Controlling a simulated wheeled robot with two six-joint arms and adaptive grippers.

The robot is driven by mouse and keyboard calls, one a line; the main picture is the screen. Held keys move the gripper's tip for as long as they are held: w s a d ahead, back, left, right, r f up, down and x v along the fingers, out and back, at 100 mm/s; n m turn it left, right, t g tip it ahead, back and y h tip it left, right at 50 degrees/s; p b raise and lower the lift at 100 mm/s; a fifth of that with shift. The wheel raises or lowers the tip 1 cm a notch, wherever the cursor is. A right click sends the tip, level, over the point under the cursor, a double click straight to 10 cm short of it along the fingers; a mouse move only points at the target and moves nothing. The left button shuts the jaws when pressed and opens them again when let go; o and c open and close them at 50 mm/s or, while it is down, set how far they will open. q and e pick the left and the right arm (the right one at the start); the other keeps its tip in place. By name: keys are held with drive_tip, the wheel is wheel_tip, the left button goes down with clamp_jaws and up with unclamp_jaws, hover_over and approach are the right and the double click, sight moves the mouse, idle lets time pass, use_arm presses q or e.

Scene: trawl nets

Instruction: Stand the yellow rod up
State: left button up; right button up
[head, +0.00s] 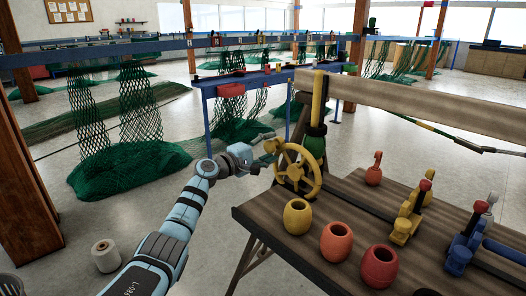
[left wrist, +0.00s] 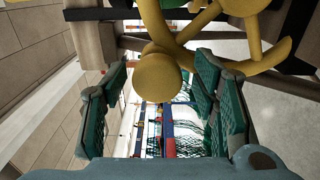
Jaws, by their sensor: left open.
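My left gripper (head: 265,155) is open beside the yellow handwheel (head: 316,180) at the bench's left end. In the left wrist view, the wheel's round yellow knob (left wrist: 158,76) shows between the spread green-padded fingers (left wrist: 160,105); I cannot tell whether they touch it. A yellow upright piece (head: 319,98) stands behind the wheel, against the beam. I cannot tell which of these is the yellow rod. My right gripper is not in view.
The wooden bench (head: 345,208) carries a yellow pot (head: 297,217), an orange pot (head: 336,242), a red pot (head: 379,266) and a blue lever (head: 460,250). A wooden beam (head: 430,107) crosses behind. Green nets (head: 130,168) hang at left. Floor left of the bench is mostly clear.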

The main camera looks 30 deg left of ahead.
use_arm(q)
drive_tip(key=v, duration=1.2)
drive_tip(key=shift+w, duration=0.1)
